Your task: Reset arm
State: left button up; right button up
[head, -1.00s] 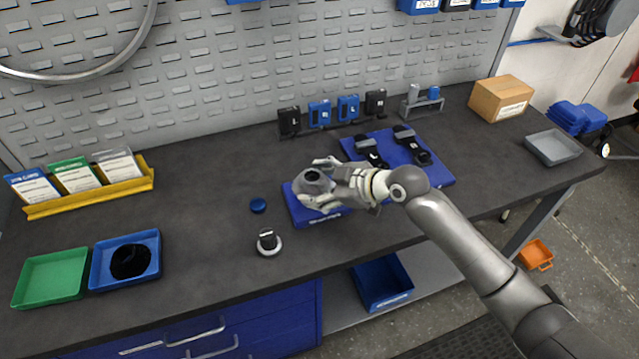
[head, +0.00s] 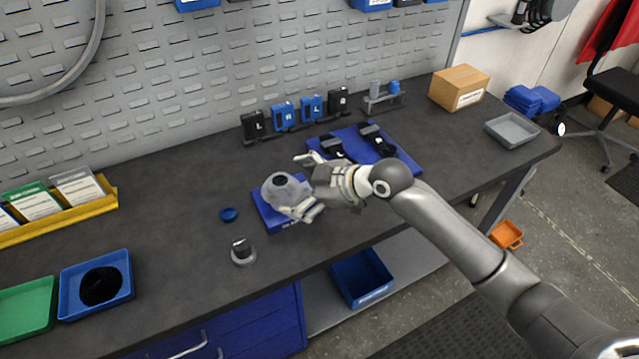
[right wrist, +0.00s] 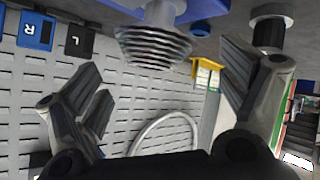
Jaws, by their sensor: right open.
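My right gripper (head: 301,187) is open over the workbench. Its fingers are spread on the right side of a rounded grey part (head: 275,193) with a dark opening on top. The part stands on a small blue base (head: 268,220). In the right wrist view, the fingers of my right gripper (right wrist: 168,90) are wide apart with nothing between them. A ribbed grey part (right wrist: 155,45) shows beyond them at the top of that upside-down view. The lower finger hides some of the grey part in the head view. My left gripper is not in view.
A blue mat (head: 405,160) with black items lies behind the gripper. A blue cap (head: 228,214) and a grey-black knob (head: 242,252) lie to the left. Labelled holders (head: 298,112) stand at the back. A cardboard box (head: 459,88) and grey tray (head: 512,130) stand right.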

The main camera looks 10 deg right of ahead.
jog(key=v, duration=0.9)
jog(key=s+f+m+h, duration=0.2)
jog(key=s+f+m, duration=0.2)
jog(key=s+f, duration=0.55)
jog(key=s+d+f+m+g+h, duration=0.25)
jog(key=s+d+f+m, duration=0.2)
jog(key=s, duration=0.35)
jog(key=s+d+f+m+g+h, duration=0.1)
jog(key=s+d+f+m+h, duration=0.25)
jog(key=s+d+m, duration=0.35)
notch_tip(320, 180, down, 25)
jog(key=s+n+g, duration=0.1)
jog(key=s+n, duration=0.2)
jog(key=s+d+f+g+h, duration=0.1)
jog(key=s+d+f, duration=0.1)
jog(key=s+f, duration=1.5)
jog(key=shift+f, duration=0.2)
